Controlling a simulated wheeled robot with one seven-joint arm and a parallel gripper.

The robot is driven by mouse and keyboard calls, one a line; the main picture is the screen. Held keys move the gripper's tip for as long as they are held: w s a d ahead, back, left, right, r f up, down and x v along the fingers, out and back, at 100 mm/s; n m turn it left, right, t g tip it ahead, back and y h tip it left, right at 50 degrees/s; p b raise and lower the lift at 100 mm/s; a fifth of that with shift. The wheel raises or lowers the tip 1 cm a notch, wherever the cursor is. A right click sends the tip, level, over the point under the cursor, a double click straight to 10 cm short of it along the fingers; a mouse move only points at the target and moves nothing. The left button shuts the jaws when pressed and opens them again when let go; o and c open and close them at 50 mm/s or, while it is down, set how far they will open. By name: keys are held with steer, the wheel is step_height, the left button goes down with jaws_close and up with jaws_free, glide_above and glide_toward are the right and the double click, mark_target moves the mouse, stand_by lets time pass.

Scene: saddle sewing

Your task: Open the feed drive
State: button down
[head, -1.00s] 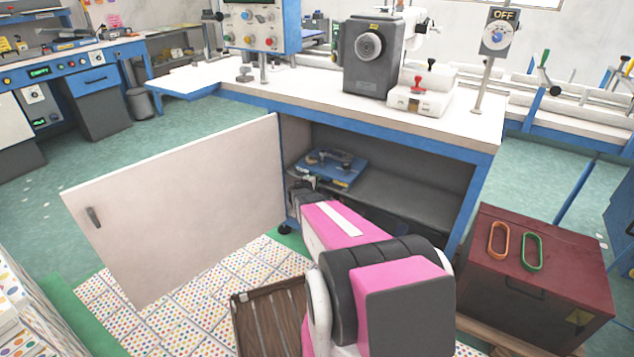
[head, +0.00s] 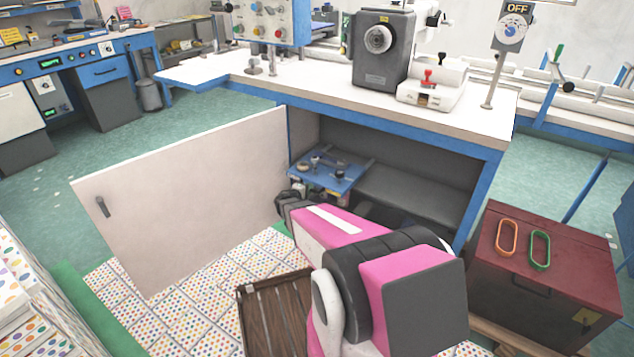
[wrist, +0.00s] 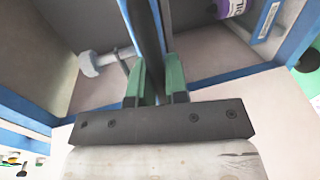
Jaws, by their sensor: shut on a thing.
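The open-fronted cabinet under the workbench holds a blue, tray-like unit (head: 347,184) with small dark and metal fittings, at the left of its opening. No readable label marks the feed drive, so I cannot tell whether this unit is it. My gripper is beside the unit's near left side in the head view, its fingertips hidden there. In the wrist view, my gripper (wrist: 161,82) has its green fingers closed on a narrow dark bar (wrist: 146,35). Where that bar joins is unclear. A grey bolt-like knob (wrist: 98,61) lies left of the fingers.
The white cabinet door (head: 190,200) stands wide open on the left. A wooden crate (head: 272,312) is on the floor in front. A dark red chest (head: 545,265) stands right. A purple container (wrist: 228,8) shows at the wrist view's top. Green floor is free beyond the door.

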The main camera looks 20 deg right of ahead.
steer(key=f+v, duration=0.3)
steer(key=v, duration=1.2)
steer(key=shift+s+a, duration=0.2)
steer(key=shift+a, duration=0.1)
steer(key=c, duration=1.4)
jaws_free()
steer(key=v, duration=1)
steer(key=shift+s+a+r, duration=0.15)
steer(key=shift+s+a, duration=0.05)
steer(key=shift+a, duration=0.1)
steer(key=shift+d, duration=0.1)
